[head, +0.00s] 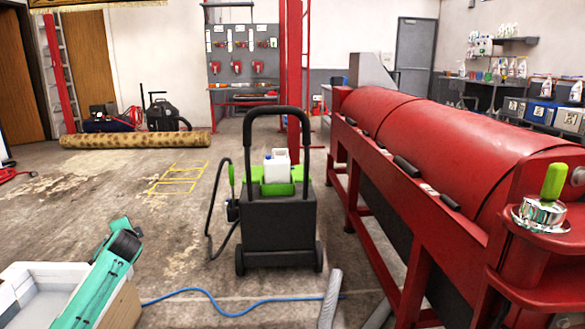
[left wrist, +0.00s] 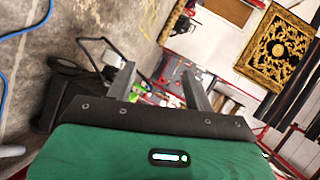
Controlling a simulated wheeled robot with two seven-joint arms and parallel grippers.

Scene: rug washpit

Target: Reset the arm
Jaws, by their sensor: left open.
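A teal part of my left arm (head: 100,275) shows at the lower left of the head view, over a pale open box. Its gripper cannot be made out there. In the left wrist view my left gripper (left wrist: 158,84) has two grey fingers standing apart, with nothing visible between them. The black wheeled cart (left wrist: 65,100) shows behind and left of the fingers, apart from them as far as I can tell. My right arm and gripper are in neither view.
The black cart (head: 278,225) with a white jug (head: 277,165) stands mid-floor. A long red drum machine (head: 440,140) fills the right side. A pale box (head: 40,272) is at lower left. A blue hose (head: 215,297) crosses the floor.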

